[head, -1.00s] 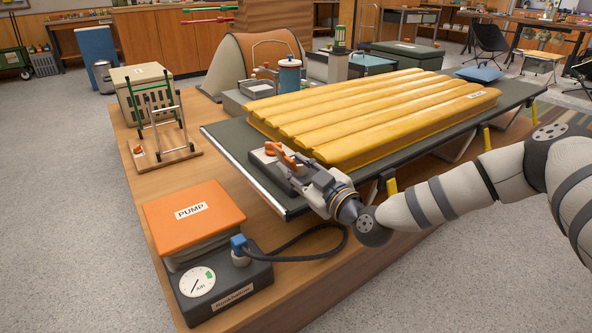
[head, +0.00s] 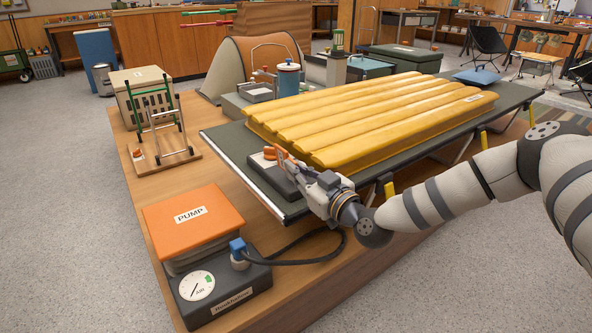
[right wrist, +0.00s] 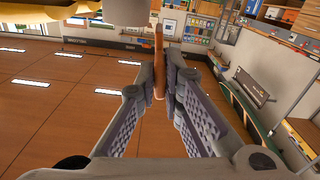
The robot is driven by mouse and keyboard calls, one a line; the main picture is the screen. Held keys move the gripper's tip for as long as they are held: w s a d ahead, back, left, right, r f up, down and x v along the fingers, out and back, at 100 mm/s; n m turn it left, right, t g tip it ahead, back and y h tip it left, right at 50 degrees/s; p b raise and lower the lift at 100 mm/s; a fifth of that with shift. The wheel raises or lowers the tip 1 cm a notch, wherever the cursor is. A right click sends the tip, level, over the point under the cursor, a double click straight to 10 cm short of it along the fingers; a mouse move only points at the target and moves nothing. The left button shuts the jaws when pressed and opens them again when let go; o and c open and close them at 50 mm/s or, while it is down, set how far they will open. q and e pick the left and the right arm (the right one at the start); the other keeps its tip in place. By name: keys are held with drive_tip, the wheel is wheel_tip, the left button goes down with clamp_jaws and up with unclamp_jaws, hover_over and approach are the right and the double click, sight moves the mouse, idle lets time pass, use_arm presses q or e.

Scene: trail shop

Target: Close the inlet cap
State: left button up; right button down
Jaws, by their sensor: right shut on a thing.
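The yellow air mattress (head: 380,120) lies on the dark green cot (head: 230,137). At its near left corner a dark valve block (head: 268,170) carries orange parts. One orange piece (head: 269,152) sits low on the block. The orange inlet cap (head: 281,155) stands roughly on edge beside it. My right gripper (head: 289,165) reaches in from the right and is shut on the cap. In the right wrist view a thin orange-brown edge of the cap (right wrist: 158,62) shows between the fingertips. The inlet opening itself is hidden. My left gripper is not in view.
The orange-topped pump (head: 193,214) stands at the near left of the wooden platform. Its black hose (head: 310,257) runs under the cot's edge. A small rack (head: 163,130) and a beige box (head: 140,95) stand farther left. A blue-topped canister (head: 288,78) is behind the mattress.

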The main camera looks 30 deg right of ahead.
drive_tip(key=m, duration=0.2)
drive_tip(key=d+m, duration=0.1)
drive_tip(key=m, duration=0.1)
drive_tip(key=shift+d+m, duration=0.1)
drive_tip(key=shift+m, duration=0.2)
drive_tip(key=m, duration=0.3)
drive_tip(key=d+m, duration=0.1)
drive_tip(key=shift+f+m, duration=0.3)
drive_tip(key=shift+f, duration=0.05)
drive_tip(key=m, duration=0.1)
drive_tip(key=m+b, duration=0.1)
drive_tip(key=m, duration=0.1)
drive_tip(key=d+f+m, duration=0.1)
drive_tip(key=m, duration=0.1)
drive_tip(key=shift+b, duration=0.4)
drive_tip(key=m+b, duration=0.1)
drive_tip(key=m, duration=0.1)
drive_tip(key=f+m, duration=0.1)
drive_tip(key=m, duration=0.2)
drive_tip(key=shift+d+f+b, duration=0.1)
drive_tip(key=shift+d+b, duration=0.05)
drive_tip(key=shift+b, duration=0.25)
drive_tip(key=shift+m, duration=0.3)
drive_tip(key=c, duration=1.7)
unclamp_jaws()
